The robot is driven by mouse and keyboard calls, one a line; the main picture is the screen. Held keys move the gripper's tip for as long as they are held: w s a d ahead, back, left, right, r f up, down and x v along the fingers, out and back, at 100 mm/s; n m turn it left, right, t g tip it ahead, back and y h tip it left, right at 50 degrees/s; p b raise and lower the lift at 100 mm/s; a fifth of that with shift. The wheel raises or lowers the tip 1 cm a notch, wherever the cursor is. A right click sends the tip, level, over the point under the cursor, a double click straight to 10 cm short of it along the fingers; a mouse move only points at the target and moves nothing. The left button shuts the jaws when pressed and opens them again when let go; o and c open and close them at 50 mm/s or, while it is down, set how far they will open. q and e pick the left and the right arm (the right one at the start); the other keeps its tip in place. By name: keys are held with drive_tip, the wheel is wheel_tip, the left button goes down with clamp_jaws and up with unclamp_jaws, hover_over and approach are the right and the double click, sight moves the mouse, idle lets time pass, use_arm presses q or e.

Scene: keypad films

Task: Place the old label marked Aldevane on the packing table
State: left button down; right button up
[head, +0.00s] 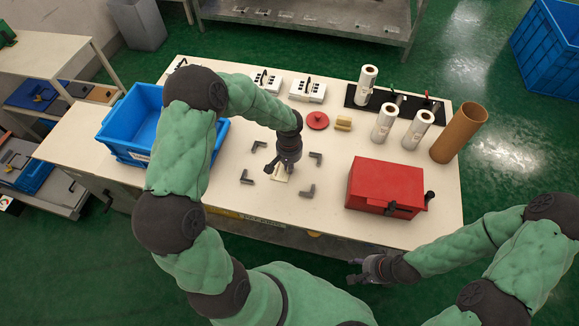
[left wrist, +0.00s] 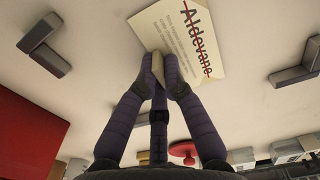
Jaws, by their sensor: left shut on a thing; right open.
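The old label marked Aldevane (left wrist: 182,38) is a cream card with its name struck through in red. It shows in the left wrist view just beyond the fingertips, and a small part of it shows in the head view (head: 281,175). My left gripper (head: 285,168) points down over the packing table (head: 225,180). In the left wrist view its fingers (left wrist: 158,75) are closed on a small pale piece at the label's edge. Whether the label rests flat on the table I cannot tell. My right gripper (head: 366,272) is open and empty off the table's front edge.
Several dark corner brackets (head: 308,191) surround the spot under my left gripper. A red box (head: 378,182) stands to the right, a blue bin (head: 135,115) to the left. White rolls (head: 387,120), a brown tube (head: 459,132), a red disc (head: 318,120) and keypads (head: 307,90) stand behind.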

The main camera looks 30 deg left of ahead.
use_arm(q)
drive_tip(key=shift+f, duration=0.1)
drive_tip(key=c, duration=1.4)
unclamp_jaws()
drive_tip(key=shift+o, duration=0.2)
drive_tip(key=shift+r, duration=0.2)
wheel_tip(320, 180, up, 12)
drive_tip(key=p, duration=0.4)
